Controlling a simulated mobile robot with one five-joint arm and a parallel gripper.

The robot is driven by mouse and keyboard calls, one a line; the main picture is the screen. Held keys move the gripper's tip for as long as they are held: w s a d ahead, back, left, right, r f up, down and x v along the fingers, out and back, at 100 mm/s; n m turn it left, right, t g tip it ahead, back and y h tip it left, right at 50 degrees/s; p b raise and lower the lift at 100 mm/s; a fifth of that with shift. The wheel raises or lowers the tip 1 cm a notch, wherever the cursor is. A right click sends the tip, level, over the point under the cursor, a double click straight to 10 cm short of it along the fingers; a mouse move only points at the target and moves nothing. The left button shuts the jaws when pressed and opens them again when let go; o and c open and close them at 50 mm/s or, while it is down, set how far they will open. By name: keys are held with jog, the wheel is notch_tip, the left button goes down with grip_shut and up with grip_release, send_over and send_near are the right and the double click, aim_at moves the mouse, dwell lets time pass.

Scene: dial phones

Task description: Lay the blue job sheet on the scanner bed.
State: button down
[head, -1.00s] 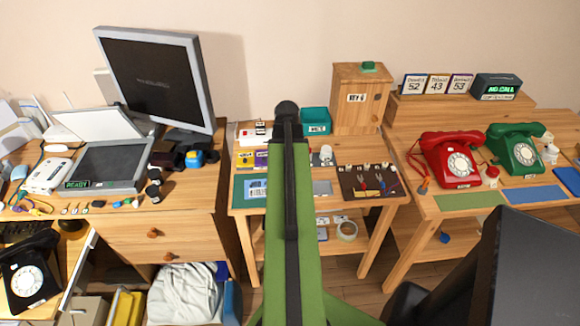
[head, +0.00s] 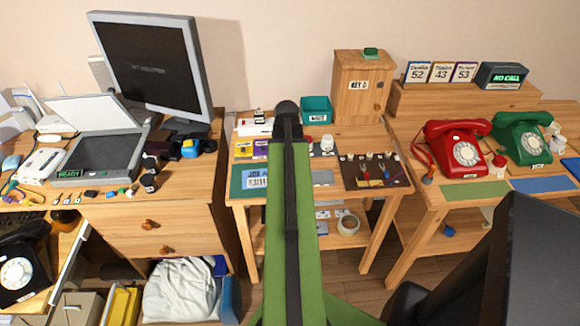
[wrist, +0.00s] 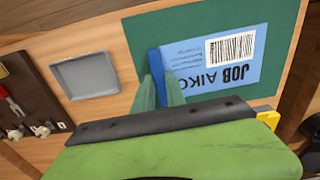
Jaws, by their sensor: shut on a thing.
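The light-blue job sheet (wrist: 225,58), printed "JOB" with a barcode, lies over a dark green mat (wrist: 285,75) in the wrist view. A darker blue raised strip (wrist: 154,62) runs along its edge. My gripper (wrist: 160,85) is shut on that strip, one green finger on each side. In the head view the sheet (head: 256,178) is on the middle table's left part, and my arm hides the gripper. The scanner (head: 62,183) stands on the left desk with its pale lid (head: 92,112) raised. Its dark bed (head: 103,155) looks clear, and its display reads READY.
A monitor (head: 150,62) stands behind the scanner, and small items lie along its front and right side. A grey tray (wrist: 85,75) and a dark tool board (wrist: 30,95) sit beside the mat. Red (head: 458,147) and green (head: 522,137) phones are on the right table.

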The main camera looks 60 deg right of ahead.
dwell(0.4)
notch_tip(320, 180, up, 5)
jog(key=p, duration=0.5)
jog(key=shift+s+f, duration=0.1)
jog(key=shift+s, duration=0.05)
dwell(0.5)
